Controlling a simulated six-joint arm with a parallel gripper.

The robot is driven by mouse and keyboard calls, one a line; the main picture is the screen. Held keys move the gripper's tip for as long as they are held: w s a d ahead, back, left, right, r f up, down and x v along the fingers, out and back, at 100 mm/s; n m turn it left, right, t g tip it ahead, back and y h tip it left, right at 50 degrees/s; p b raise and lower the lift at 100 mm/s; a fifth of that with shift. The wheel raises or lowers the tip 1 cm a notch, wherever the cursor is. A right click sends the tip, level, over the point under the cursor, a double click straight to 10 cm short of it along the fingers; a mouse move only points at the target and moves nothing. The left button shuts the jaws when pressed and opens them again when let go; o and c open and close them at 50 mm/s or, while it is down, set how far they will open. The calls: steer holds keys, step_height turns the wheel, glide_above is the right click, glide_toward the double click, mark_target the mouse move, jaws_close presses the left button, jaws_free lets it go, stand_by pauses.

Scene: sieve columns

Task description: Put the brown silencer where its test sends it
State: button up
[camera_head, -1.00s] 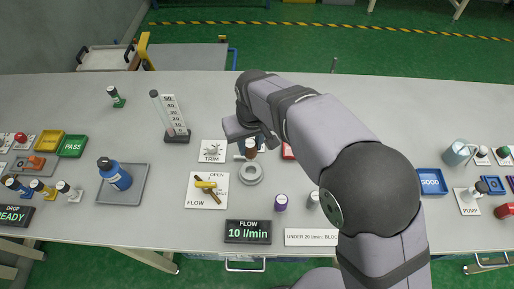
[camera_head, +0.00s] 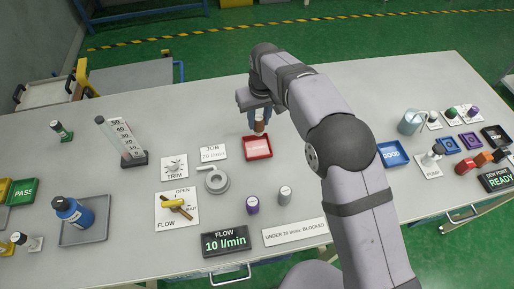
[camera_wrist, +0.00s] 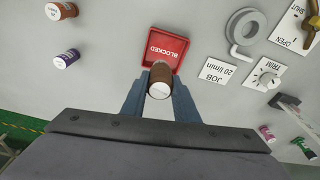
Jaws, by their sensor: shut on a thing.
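The brown silencer (camera_head: 261,124) is a small upright cylinder with a pale top; the wrist view shows it from above (camera_wrist: 160,82). My gripper (camera_wrist: 160,92) is shut on it, one blue-grey finger on each side. The red BLOCKED tray (camera_head: 258,153) is just beyond it in the wrist view (camera_wrist: 150,35). The silencer overlaps the tray's edge in both views; I cannot tell whether it touches the tray. The grey ring-shaped seat (camera_head: 214,182) is empty. The flow display (camera_head: 226,243) reads 10 l/min, and a sign (camera_head: 295,232) says under 20 l/min is blocked.
The JOB card (camera_head: 213,153) says 20 l/min. A purple cylinder (camera_head: 252,205) and a grey one (camera_head: 285,195) stand in front. Another brown cylinder (camera_wrist: 61,11) and a purple one (camera_wrist: 67,58) show in the wrist view. The blue GOOD tray (camera_head: 393,154) is at right.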

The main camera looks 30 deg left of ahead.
mark_target(257, 135)
steer(key=shift+w+a+r+n, duration=0.1)
steer(key=shift+a+r+n, duration=0.15)
steer(key=shift+r, duration=0.25)
steer(key=shift+a+r+n, duration=0.15)
steer(key=shift+a+r, duration=0.1)
steer(key=shift+r, duration=0.25)
steer(key=shift+r+n, duration=0.3)
steer(key=shift+s+d+f+n, duration=0.1)
steer(key=shift+s+d+n, duration=0.35)
steer(key=shift+n, duration=0.25)
steer(key=shift+f+p, duration=1.4)
steer(key=shift+f, duration=3.6)
steer(key=shift+f, duration=0.2)
steer(key=o, duration=1.1)
